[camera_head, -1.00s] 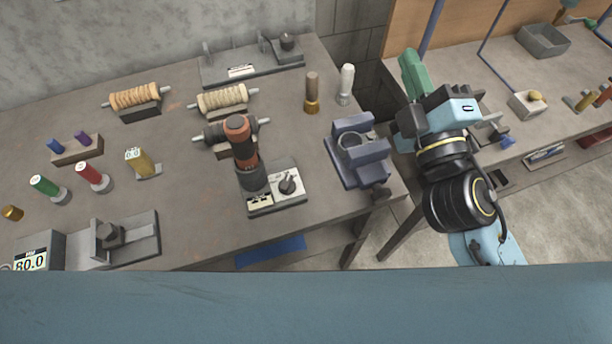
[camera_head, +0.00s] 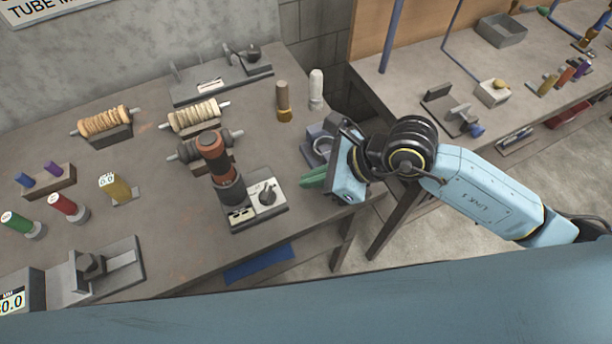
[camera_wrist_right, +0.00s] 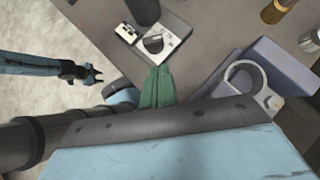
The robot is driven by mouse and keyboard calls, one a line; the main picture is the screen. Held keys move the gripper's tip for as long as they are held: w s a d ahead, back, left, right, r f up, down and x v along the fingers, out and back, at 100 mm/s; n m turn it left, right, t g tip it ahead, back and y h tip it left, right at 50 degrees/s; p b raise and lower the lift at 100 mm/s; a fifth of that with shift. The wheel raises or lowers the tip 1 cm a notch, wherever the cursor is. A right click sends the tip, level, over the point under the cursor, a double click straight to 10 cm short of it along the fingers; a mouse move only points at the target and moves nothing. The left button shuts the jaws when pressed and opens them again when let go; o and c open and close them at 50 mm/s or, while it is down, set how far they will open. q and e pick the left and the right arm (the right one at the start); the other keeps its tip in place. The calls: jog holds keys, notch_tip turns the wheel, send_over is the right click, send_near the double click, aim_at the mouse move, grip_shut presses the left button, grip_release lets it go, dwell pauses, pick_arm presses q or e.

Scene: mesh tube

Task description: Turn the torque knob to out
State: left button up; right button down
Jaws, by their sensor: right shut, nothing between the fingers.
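The torque knob (camera_head: 267,195) is a dark dial on a white panel, on a stand beside an upright red and black driver (camera_head: 217,165). The knob also shows in the right wrist view (camera_wrist_right: 154,42); its label is too small to read. My right gripper (camera_head: 303,182) has green fingers, shut and empty, to the right of the knob and apart from it. In the wrist view its fingers (camera_wrist_right: 157,76) point up toward the knob's panel. A blue arm with a small dark gripper (camera_wrist_right: 90,74) shows at the left of that view, probably my left; its jaws are unclear.
A blue-grey clamp holder with a ring (camera_head: 322,144) stands just behind my right gripper, partly hidden. Rollers (camera_head: 196,117) and bottles (camera_head: 284,100) stand farther back. A second bench (camera_head: 420,75) is at the right.

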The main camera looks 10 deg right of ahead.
aim_at(272, 193)
pick_arm(q)
jog(key=shift+r, duration=0.1)
pick_arm(e)
jog(key=x, duration=0.8)
pick_arm(q)
jog(key=shift+s, duration=0.1)
pick_arm(e)
jog(key=shift+d, duration=0.1)
